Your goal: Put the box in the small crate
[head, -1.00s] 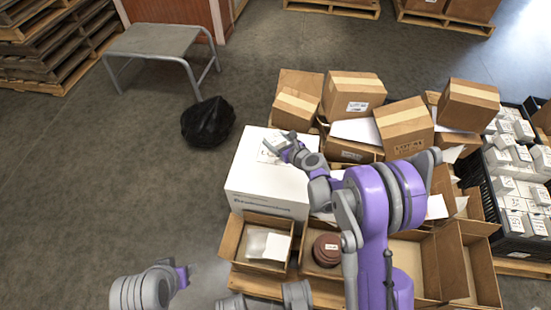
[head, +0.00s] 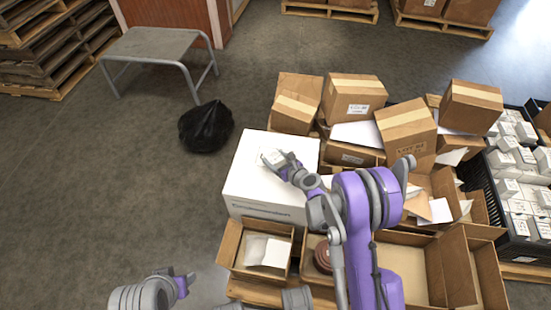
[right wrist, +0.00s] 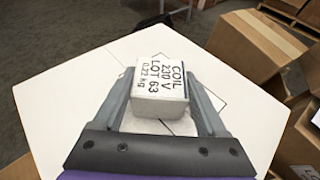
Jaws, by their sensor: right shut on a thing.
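A small white box (right wrist: 160,85) with black print, "COIL 220 V LOT 63 0.22 kg", sits between the fingers of my right gripper (right wrist: 163,100) in the right wrist view. That gripper is shut on it, over the top of a large white carton (head: 262,180). I cannot tell whether the small box still touches the carton. In the head view the right gripper (head: 276,160) points left over the carton. My left gripper (head: 184,282) is low at the left, away from the load; its opening is unclear. A black crate (head: 481,182) full of small white boxes stands at the right.
An open cardboard box (head: 232,262) with white contents lies in front of the carton. Several brown boxes (head: 355,95) are piled behind and right. A black bag (head: 206,127) and a grey table (head: 150,45) stand left.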

